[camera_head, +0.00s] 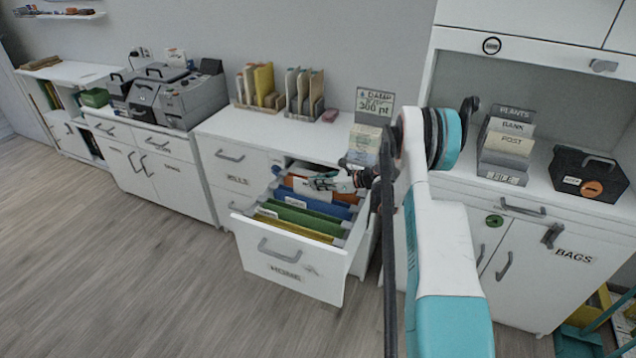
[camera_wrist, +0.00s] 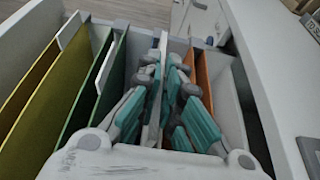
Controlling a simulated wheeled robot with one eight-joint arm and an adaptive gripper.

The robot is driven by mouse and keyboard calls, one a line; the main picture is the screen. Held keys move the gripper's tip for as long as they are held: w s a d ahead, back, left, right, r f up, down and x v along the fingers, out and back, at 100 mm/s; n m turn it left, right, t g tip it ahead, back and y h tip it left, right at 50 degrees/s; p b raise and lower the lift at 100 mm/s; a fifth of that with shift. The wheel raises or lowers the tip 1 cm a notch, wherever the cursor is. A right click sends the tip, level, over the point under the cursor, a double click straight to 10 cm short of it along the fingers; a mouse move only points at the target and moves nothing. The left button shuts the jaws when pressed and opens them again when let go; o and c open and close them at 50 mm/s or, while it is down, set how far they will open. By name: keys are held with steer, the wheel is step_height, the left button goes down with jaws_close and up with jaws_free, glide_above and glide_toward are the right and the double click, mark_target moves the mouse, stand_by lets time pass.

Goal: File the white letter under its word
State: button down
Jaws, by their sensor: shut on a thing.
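A drawer labelled HOME (camera_head: 287,270) is pulled open. It holds upright hanging folders: yellow (camera_head: 268,224), green (camera_head: 300,221), blue (camera_head: 318,207) and orange (camera_head: 345,196), some with white tabs. My gripper (camera_head: 322,183) is low over the back part of the drawer. In the wrist view my gripper (camera_wrist: 163,75) points down among the folders, between the green folder (camera_wrist: 107,85) and the orange folder (camera_wrist: 203,80). Its teal-padded fingers are shut on a thin pale sheet seen edge-on, apparently the white letter (camera_wrist: 157,90). Its face and lower part are hidden.
A closed BILLS drawer (camera_head: 236,180) is beside the open one. A printer (camera_head: 178,97) stands at the left. The floor (camera_head: 130,285) in front is clear.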

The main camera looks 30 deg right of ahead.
steer(key=c, duration=1.7)
jaws_free()
steer(key=v, duration=1.2)
steer(key=shift+r, duration=0.1)
